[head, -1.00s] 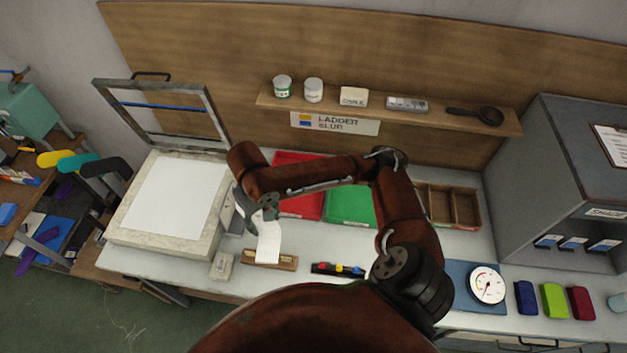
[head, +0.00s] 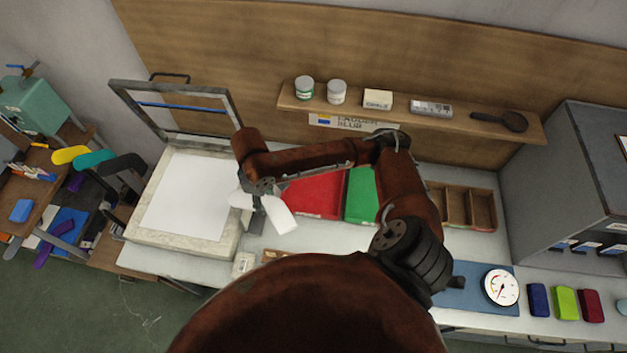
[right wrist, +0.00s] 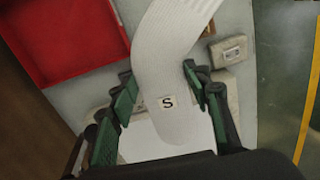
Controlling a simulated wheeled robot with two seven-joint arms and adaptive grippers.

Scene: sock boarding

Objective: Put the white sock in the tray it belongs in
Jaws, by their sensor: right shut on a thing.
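The white sock (head: 280,212) hangs from my right gripper (head: 258,208) in the head view, above the table's left-middle part. In the right wrist view the ribbed sock (right wrist: 165,45) lies between the two green-padded fingers of my right gripper (right wrist: 166,92), which is shut on it. A small label with a black "S" shows on the sock. A red tray (head: 318,195) lies just right of the gripper, with a green tray (head: 360,197) beside it, partly hidden by my arm. The red tray also shows in the right wrist view (right wrist: 70,35). My left gripper is out of view.
A framed board with a white sheet (head: 187,195) stands left of the gripper. A wooden compartment box (head: 456,207) is at the right back. A shelf (head: 420,113) with jars runs along the wall. A gauge (head: 500,287) and coloured blocks lie at the front right.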

